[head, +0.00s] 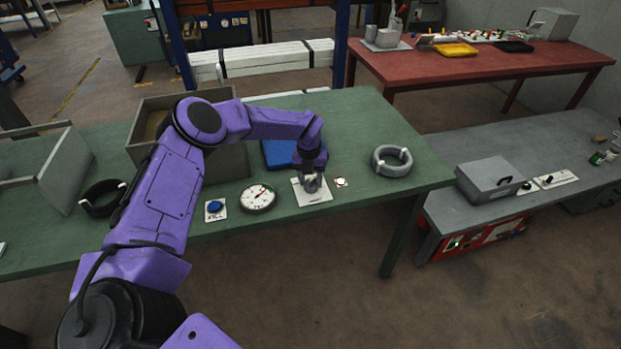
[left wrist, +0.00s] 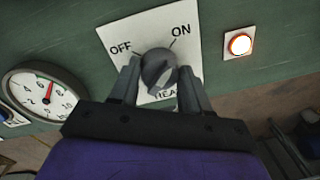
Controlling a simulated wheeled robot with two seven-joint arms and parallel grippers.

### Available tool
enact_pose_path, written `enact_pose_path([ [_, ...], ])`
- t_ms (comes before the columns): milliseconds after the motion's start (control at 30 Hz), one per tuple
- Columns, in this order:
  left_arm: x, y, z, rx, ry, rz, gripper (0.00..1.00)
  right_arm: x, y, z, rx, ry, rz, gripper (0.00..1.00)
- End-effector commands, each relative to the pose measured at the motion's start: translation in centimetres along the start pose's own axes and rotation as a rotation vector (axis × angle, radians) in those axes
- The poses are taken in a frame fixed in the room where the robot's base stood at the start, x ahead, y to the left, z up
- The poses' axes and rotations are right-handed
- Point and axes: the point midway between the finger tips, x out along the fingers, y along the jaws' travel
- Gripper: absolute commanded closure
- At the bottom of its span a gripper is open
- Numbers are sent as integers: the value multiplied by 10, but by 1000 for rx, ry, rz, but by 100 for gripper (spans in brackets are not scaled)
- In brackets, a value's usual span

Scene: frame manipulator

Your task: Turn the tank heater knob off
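The tank heater knob (left wrist: 158,66) is a round grey knob on a white plate (left wrist: 117,36) marked OFF on the left and ON on the right. In the head view the plate (head: 318,196) lies on the green table. My left gripper (head: 311,178) is over the knob from above. In the left wrist view its fingers (left wrist: 158,76) stand on both sides of the knob, with no clear gap. They partly hide the lower lettering. A round lamp (left wrist: 239,43) beside the plate is lit; it also shows in the head view (head: 340,182). My right gripper is out of view.
A dial gauge (head: 258,198) and a blue button (head: 214,208) lie left of the plate. A blue tray (head: 279,154) is behind the gripper, and a grey ring (head: 392,161) is to the right. An open box (head: 233,163) stands behind my left arm.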

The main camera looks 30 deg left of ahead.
Motion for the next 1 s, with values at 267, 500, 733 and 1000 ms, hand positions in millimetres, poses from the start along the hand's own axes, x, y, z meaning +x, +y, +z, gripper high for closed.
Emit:
enact_pose_path([
  [267, 0, 2, 0, -4, 0, 3, 84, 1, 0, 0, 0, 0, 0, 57],
  [500, 3, 2, 0, -62, -2, 2, 84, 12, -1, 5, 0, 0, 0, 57],
  [733, 6, 3, 0, -216, -10, 1, 84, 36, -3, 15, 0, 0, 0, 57],
  [1000, 7, 4, -1, -470, -22, 1, 84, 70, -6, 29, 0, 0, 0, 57],
])
